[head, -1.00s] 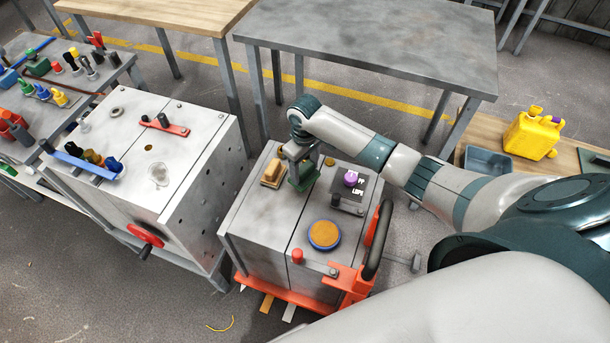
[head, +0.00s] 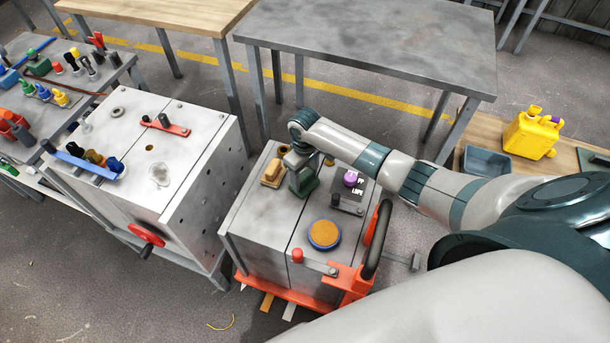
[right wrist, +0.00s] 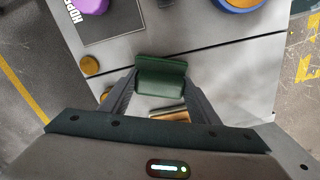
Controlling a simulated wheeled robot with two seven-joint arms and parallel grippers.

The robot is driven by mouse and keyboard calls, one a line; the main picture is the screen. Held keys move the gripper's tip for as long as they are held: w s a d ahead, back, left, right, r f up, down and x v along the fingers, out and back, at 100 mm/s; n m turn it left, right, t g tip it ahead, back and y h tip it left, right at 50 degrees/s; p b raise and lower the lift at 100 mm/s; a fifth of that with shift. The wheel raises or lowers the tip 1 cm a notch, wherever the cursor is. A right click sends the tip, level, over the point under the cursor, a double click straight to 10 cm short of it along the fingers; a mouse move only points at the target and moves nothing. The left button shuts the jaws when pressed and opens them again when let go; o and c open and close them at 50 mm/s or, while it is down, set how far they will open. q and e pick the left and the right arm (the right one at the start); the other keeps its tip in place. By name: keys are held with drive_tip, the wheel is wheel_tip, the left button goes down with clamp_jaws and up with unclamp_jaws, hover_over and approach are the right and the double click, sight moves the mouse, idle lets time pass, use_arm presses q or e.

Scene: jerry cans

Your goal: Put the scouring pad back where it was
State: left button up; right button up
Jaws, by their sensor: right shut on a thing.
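The scouring pad is a dark green block (head: 303,181) at the far part of the grey cabinet top, between the wooden brush (head: 272,172) and the black plate with the purple cap (head: 350,178). My right gripper (head: 301,166) points down and is shut on the pad. In the right wrist view the pad (right wrist: 161,78) sits between the two fingertips. I cannot tell whether it touches the cabinet top. My left gripper is not in view.
The grey cabinet (head: 262,222) also bears a round orange-topped blue tin (head: 324,234) and a red knob (head: 297,256). A metal box with a red wheel (head: 146,235) stands to the left. A yellow jerry can (head: 530,135) and grey tray (head: 486,160) are at right.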

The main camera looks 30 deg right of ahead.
sight(305, 176)
drive_tip(key=shift+f, duration=0.2)
drive_tip(key=o, duration=1.1)
drive_tip(key=shift+r, duration=0.1)
wheel_tip(305, 176, up, 12)
drive_tip(key=b, duration=0.1)
drive_tip(key=shift+r, duration=0.1)
